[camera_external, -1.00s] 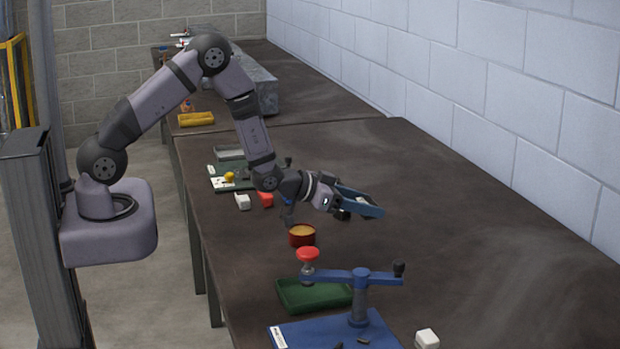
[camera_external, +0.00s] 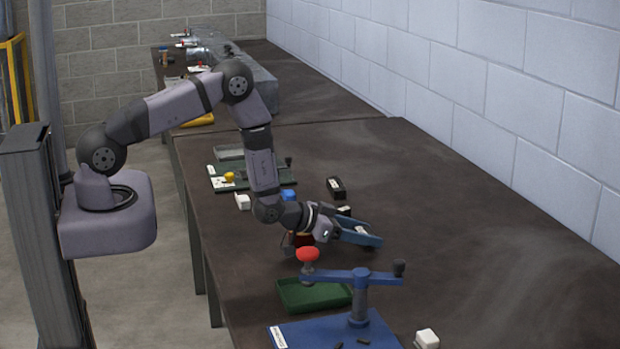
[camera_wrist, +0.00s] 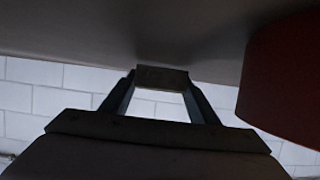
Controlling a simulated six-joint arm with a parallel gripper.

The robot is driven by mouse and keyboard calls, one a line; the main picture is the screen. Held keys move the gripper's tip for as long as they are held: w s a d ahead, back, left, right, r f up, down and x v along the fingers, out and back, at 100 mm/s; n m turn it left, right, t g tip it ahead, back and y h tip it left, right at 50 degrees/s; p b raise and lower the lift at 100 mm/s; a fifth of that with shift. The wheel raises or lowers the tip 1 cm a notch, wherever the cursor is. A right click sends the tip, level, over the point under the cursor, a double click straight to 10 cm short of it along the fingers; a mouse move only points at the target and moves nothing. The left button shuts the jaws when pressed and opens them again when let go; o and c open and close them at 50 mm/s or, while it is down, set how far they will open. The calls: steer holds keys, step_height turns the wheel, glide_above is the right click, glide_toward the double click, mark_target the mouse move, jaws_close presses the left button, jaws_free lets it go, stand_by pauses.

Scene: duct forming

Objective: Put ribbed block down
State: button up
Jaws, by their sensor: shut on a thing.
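My gripper (camera_external: 372,243) is low over the middle of the table, its blue fingers pointing right. In the wrist view the gripper (camera_wrist: 162,95) is shut on a small dark brownish block (camera_wrist: 162,78) at the fingertips. I take it to be the ribbed block, though no ribs can be made out. In the external view the fingers mostly hide it. I cannot tell whether it touches the table.
A red cup (camera_external: 302,240) stands close beside my wrist and also shows in the wrist view (camera_wrist: 290,80). A green tray (camera_external: 312,296) and blue lever press (camera_external: 360,290) are in front. A black block (camera_external: 336,188) lies behind. The table's right side is clear.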

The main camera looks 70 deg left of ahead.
steer(key=shift+f, duration=0.2)
steer(key=shift+f, duration=0.2)
steer(key=o, duration=1.5)
steer(key=shift+r, duration=0.15)
steer(key=shift+s, duration=0.1)
steer(key=b+v, duration=0.2)
steer(key=v, duration=1)
steer(key=shift+b, duration=0.35)
